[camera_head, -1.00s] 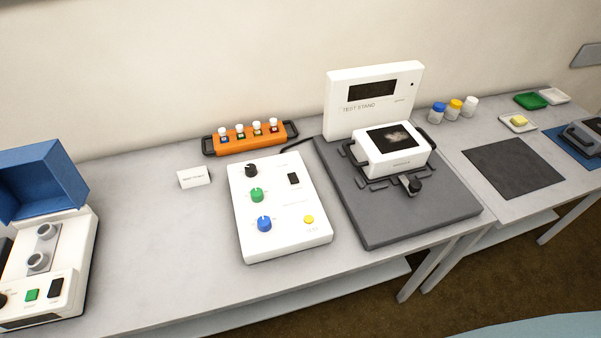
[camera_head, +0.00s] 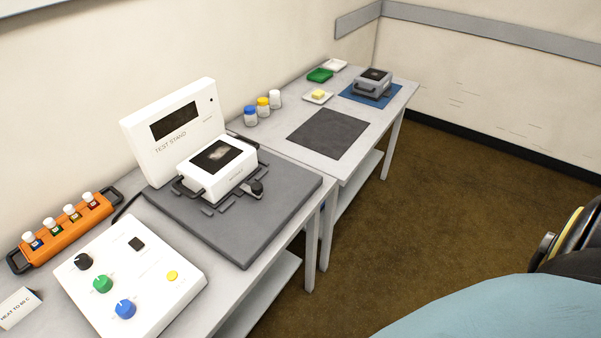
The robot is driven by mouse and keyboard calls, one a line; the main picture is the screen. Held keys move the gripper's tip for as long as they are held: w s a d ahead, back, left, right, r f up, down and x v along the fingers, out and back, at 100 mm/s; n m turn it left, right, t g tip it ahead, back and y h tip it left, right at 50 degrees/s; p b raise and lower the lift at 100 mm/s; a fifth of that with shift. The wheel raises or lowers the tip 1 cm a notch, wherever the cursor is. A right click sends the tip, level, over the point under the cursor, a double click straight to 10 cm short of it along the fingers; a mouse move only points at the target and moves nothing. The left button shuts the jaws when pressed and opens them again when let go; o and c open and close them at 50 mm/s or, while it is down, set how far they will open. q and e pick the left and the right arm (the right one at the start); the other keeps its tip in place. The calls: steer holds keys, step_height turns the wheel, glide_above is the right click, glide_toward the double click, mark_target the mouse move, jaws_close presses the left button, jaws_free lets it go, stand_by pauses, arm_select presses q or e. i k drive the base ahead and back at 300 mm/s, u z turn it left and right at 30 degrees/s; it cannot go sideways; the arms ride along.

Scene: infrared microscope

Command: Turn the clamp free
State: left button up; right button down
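The clamp, seen as a small black knob on a grey bracket (camera_head: 257,188), sits on the dark grey base (camera_head: 245,247) of the test stand, at the front right edge of a white box module (camera_head: 216,168). It appears to touch or nearly touch the module. The module has a dark window on top and black side handles. The test stand's upright white panel (camera_head: 174,130) with a dark display stands behind it. Neither of my grippers is in view. A light blue surface and a black rounded part at the lower right may be my own body.
A control box (camera_head: 130,280) with several knobs and an orange vial rack (camera_head: 68,230) stand to the left. A dark mat (camera_head: 327,133), three small bottles (camera_head: 262,107) and a grey device (camera_head: 373,83) on a blue mat are farther right. Brown floor (camera_head: 440,190) is open right of the tables.

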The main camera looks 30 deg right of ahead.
mark_target(257, 189)
steer(key=z, duration=0.7)
steer(key=k, duration=0.6)
steer(key=u, duration=3.6)
steer(key=i, duration=0.1)
steer(key=z, duration=2.7)
steer(key=i, duration=0.2)
steer(key=z, duration=0.2)
